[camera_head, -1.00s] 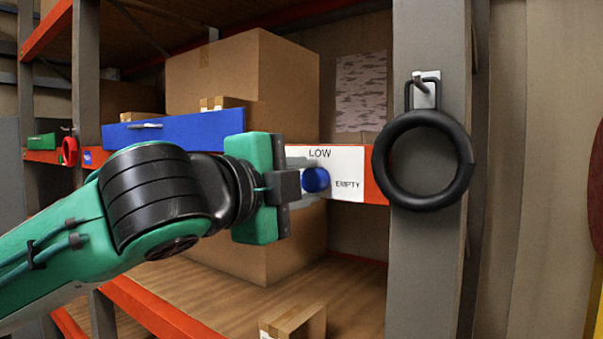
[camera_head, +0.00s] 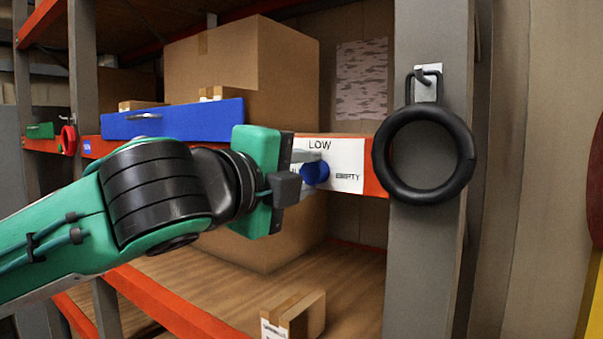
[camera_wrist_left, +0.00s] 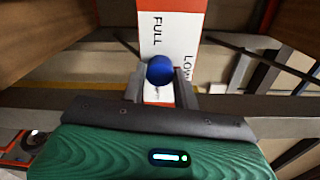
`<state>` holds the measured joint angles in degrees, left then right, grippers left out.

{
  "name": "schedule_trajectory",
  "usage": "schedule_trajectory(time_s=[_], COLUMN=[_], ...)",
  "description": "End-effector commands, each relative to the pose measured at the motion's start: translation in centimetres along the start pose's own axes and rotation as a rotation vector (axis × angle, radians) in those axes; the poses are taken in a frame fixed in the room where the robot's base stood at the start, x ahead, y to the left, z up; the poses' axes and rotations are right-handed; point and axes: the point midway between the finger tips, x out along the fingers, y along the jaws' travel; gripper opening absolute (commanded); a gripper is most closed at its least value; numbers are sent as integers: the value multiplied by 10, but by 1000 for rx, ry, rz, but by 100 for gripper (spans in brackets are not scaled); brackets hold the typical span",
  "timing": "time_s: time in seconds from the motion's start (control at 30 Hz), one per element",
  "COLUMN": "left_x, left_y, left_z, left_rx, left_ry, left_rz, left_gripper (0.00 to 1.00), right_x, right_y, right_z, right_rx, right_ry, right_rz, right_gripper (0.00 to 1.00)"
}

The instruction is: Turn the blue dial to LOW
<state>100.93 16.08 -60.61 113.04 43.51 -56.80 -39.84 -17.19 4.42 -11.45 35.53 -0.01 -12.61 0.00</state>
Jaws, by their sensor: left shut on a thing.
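The blue dial (camera_head: 316,172) is on a white label plate (camera_head: 345,165) on the orange shelf beam. The plate reads LOW above the dial and EMPTY to its right. In the left wrist view the dial (camera_wrist_left: 160,71) sits between my two fingertips, with FULL and LOW printed beside it. My left gripper (camera_head: 306,172) is shut on the dial, with one finger above and one below it in the head view. The fingers hide part of the dial and plate, and I cannot tell where the dial points. My right gripper is not in view.
A black ring (camera_head: 424,155) hangs from a hook on the grey post (camera_head: 425,270) right of the plate. A blue panel (camera_head: 172,122) and cardboard boxes (camera_head: 285,75) are behind my arm. A small box (camera_head: 303,312) lies on the lower shelf.

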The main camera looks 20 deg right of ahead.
Motion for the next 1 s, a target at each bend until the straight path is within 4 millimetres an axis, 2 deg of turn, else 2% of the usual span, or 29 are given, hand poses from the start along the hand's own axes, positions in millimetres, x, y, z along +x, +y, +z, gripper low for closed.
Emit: schedule_trajectory(time_s=[0.03,0.07,0.13,0.17,0.43,0.57,0.67,1.0], left_x=[0,0,0,0,-1,-10,-26,-103], left_y=[1,1,1,1,1,2,4,4], left_z=[-1,-1,-1,-1,0,0,0,0], left_rx=[-1,-1,-1,-1,-1,-2,0,0], left_ry=[2,2,2,1,1,-1,-1,-2], left_rz=[3,3,3,3,1,0,-1,-1], left_gripper=[7,36,50,52,52,52,52,52], right_x=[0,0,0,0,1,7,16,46], right_y=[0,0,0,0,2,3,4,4], right_z=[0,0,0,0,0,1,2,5], right_rx=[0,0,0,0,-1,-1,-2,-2], right_ry=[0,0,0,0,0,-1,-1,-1], right_rz=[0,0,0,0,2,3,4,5], right_gripper=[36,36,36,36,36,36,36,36])
